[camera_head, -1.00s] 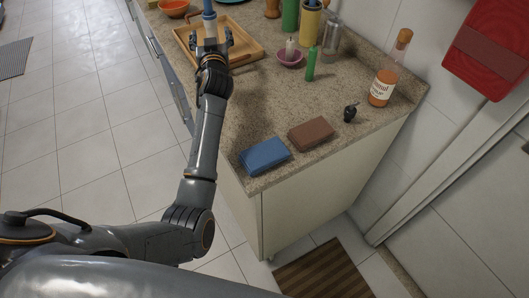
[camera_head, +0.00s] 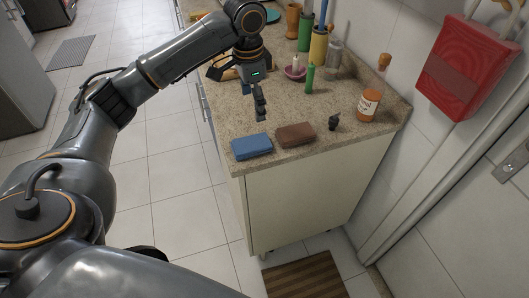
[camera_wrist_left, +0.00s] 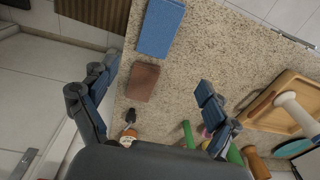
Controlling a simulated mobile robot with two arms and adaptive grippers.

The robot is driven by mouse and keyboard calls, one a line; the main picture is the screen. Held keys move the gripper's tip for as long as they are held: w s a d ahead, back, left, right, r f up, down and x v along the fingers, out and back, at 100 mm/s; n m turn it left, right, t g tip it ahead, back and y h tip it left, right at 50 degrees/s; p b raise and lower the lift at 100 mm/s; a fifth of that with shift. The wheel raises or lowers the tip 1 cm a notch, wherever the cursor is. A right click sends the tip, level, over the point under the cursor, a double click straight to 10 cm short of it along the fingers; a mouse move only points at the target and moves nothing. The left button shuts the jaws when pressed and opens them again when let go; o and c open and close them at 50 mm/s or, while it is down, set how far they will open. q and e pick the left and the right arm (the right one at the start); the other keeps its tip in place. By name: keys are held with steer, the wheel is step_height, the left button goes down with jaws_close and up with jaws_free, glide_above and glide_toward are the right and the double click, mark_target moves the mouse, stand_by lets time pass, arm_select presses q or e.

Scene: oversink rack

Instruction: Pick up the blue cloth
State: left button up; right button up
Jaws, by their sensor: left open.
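The blue cloth (camera_head: 251,146) is a folded, flat block lying on the speckled counter, near its front left corner. My right gripper is in neither view.
A brown block (camera_head: 295,134) lies just right of the blue cloth. A small dark item (camera_head: 334,122) and an orange bottle (camera_head: 368,103) stand further right. A wooden tray (camera_wrist_left: 284,101) is further along the counter.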

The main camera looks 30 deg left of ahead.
arm_select(q)
steer(key=s+f+g, duration=0.1)
steer(key=s, duration=0.1)
glide_above(251, 142)
steer(key=f, duration=0.6)
steer(key=shift+s+f+p, duration=0.25)
steer(key=shift+s+p, duration=0.1)
steer(key=shift+d+f, duration=0.1)
steer(key=shift+f, duration=0.8)
steer(key=f, duration=0.2)
steer(key=f+p, duration=0.1)
steer(key=shift+w+f, duration=0.3)
steer(key=shift+f, duration=0.6)
steer(key=c, duration=1.1)
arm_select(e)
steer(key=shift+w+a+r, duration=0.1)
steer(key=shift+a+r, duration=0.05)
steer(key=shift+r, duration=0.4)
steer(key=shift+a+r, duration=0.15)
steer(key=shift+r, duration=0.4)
